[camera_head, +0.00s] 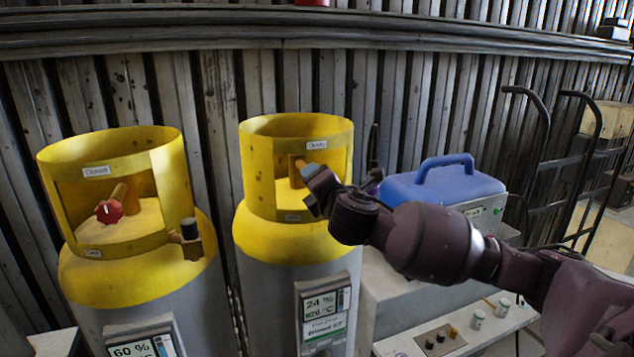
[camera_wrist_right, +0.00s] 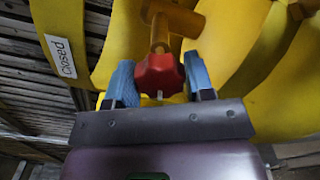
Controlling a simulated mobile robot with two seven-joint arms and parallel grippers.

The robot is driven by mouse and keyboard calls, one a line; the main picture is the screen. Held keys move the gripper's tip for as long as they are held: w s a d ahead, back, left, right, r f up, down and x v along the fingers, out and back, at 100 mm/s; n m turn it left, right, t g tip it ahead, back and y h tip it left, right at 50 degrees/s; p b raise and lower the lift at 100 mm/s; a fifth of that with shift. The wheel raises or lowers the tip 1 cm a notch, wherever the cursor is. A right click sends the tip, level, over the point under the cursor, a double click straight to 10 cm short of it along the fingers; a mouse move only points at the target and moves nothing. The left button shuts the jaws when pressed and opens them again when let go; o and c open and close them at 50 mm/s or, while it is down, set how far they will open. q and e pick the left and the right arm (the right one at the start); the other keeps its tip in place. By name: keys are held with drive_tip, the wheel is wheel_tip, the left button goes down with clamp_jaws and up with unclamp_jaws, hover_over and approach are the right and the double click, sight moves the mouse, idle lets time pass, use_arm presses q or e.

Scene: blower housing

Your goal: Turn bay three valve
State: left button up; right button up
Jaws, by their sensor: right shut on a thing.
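Two grey cylinders with yellow tops stand side by side in the head view: a left one (camera_head: 120,285) and a middle one (camera_head: 285,245). My right gripper (camera_head: 310,172) reaches in from the right to the opening in the middle cylinder's yellow collar (camera_head: 275,126). In the right wrist view my right gripper (camera_wrist_right: 160,82) has its blue fingers on either side of a red valve knob (camera_wrist_right: 158,75) and is shut on it. A "Closed" label (camera_wrist_right: 61,56) is on the collar. My gripper hides this knob in the head view. My left gripper is not in view.
The left cylinder has its own red knob (camera_head: 109,211). A black hand truck (camera_head: 560,160) is at the right. A ribbed wall (camera_head: 310,85) with a dark rail (camera_head: 330,32) closes off the back.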

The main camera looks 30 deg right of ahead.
drive_tip(key=o, duration=0.9)
drive_tip(key=shift+s, duration=0.1)
drive_tip(key=b+v, duration=0.2)
drive_tip(key=v, duration=0.8)
drive_tip(key=shift+s, duration=0.35)
